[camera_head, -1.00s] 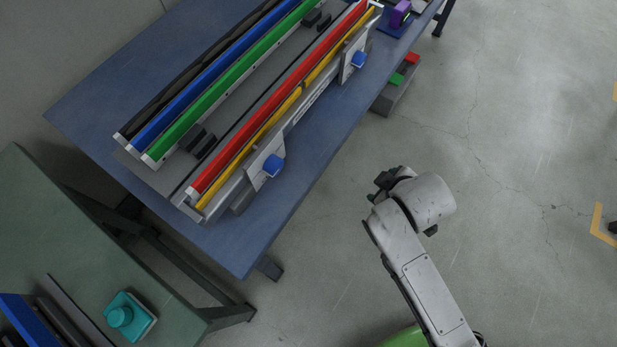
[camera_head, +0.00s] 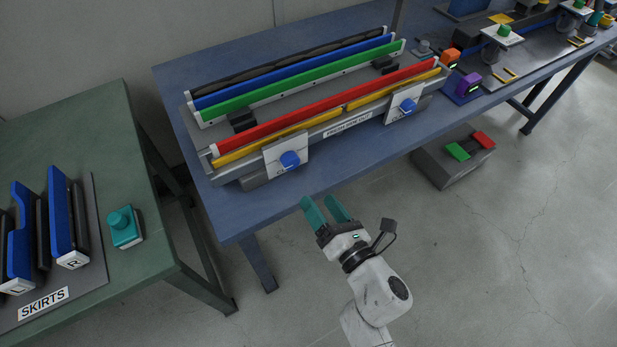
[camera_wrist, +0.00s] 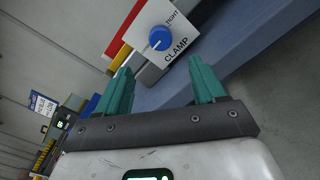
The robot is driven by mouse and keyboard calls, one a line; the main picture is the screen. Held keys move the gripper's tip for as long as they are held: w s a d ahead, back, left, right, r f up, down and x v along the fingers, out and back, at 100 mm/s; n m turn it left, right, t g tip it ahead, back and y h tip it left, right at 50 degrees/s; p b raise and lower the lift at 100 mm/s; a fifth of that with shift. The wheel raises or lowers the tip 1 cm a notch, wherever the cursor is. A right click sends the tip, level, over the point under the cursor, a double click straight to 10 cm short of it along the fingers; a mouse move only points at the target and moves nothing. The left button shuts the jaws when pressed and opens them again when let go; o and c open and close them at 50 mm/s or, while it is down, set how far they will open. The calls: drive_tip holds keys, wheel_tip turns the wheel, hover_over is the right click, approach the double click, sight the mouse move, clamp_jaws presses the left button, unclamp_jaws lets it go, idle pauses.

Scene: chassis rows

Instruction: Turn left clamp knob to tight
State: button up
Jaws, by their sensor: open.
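The left clamp knob (camera_head: 290,159) is a blue dial on a white plate (camera_head: 271,160) at the front left of the fixture. In the wrist view the knob (camera_wrist: 160,38) sits above and between my fingers, on a plate lettered CLAMP and TIGHT. Its white pointer mark points to the lower left there. My gripper (camera_head: 325,206) has teal fingers, is open and empty, and is in front of and below the knob, apart from it. The right clamp knob (camera_head: 407,105) is a similar blue dial.
The fixture with red (camera_head: 330,112), yellow, green and blue bars stands on a blue table (camera_head: 222,215). A green table (camera_head: 115,100) with skirts and a teal button (camera_head: 122,227) is at left. A grey pedal box (camera_head: 455,165) is on the floor.

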sight(294, 164)
drive_tip(key=x, duration=1)
drive_tip(key=shift+w+a, duration=0.15)
drive_tip(key=shift+w, duration=0.1)
drive_tip(key=c, duration=1.1)
